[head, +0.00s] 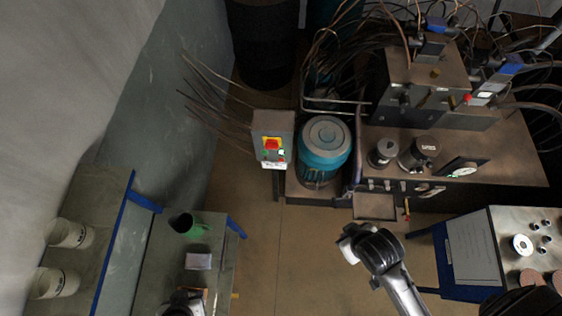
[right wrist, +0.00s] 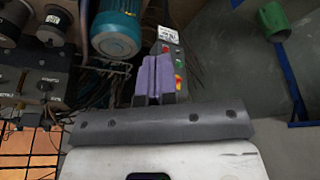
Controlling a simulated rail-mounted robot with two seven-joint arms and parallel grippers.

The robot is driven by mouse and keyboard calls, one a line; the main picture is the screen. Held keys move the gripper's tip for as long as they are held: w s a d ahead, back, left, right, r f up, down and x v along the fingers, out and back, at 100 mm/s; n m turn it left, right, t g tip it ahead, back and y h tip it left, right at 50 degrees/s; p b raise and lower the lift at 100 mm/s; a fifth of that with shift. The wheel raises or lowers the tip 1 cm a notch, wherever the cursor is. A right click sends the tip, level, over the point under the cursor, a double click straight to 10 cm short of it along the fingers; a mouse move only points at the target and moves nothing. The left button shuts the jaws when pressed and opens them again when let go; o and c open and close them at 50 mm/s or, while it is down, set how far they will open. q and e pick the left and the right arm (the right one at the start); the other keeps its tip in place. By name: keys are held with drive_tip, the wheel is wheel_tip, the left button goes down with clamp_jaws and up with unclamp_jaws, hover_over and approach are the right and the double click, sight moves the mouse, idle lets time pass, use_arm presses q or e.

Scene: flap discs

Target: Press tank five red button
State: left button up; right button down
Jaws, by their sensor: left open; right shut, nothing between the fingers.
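A grey control box (head: 273,122) stands on a post left of the teal motor; it has a red-and-yellow switch (head: 271,143), small green and red buttons, and a white label. In the right wrist view the box appears turned around, with a red button (right wrist: 179,63) beside the fingers. A red knob (head: 467,99) also sits on the machine. I cannot read which is tank five. My right gripper (right wrist: 154,78) is shut and empty, its purple fingers overlapping the box in view; contact cannot be told.
The teal motor (head: 325,150) and the large machine (head: 430,85) with hoses stand right of the box. A table with a green mug (head: 188,224) is at lower left, another table (head: 470,248) at lower right. The brown floor between them is clear.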

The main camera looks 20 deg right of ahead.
idle(0.4)
drive_tip(key=w+a+f+n+t+b, duration=0.1)
drive_tip(key=w+f+b, duration=0.6)
drive_tip(key=f+b, duration=0.35)
drive_tip(key=w+a+f+t+b, duration=0.1)
drive_tip(key=w+f+t+b, duration=0.1)
drive_tip(key=w+f+b, duration=0.7)
drive_tip(key=w+a+f+n+t+b, duration=0.1)
drive_tip(key=w+f+b, duration=0.4)
drive_tip(key=f+b, duration=0.8)
drive_tip(key=w+a+f+n+t+y+b, duration=0.2)
drive_tip(key=w+a+f+n+t+b, duration=0.1)
drive_tip(key=w+a+f+n+t, duration=0.25)
drive_tip(key=w+r+n+t+y, duration=0.2)
drive_tip(key=r+n, duration=0.1)
drive_tip(key=w+r+n+t+y, duration=0.1)
drive_tip(key=y, duration=0.1)
drive_tip(key=shift+a+r+n, duration=0.1)
drive_tip(key=shift+r+n, duration=0.15)
drive_tip(key=shift+r, duration=0.15)
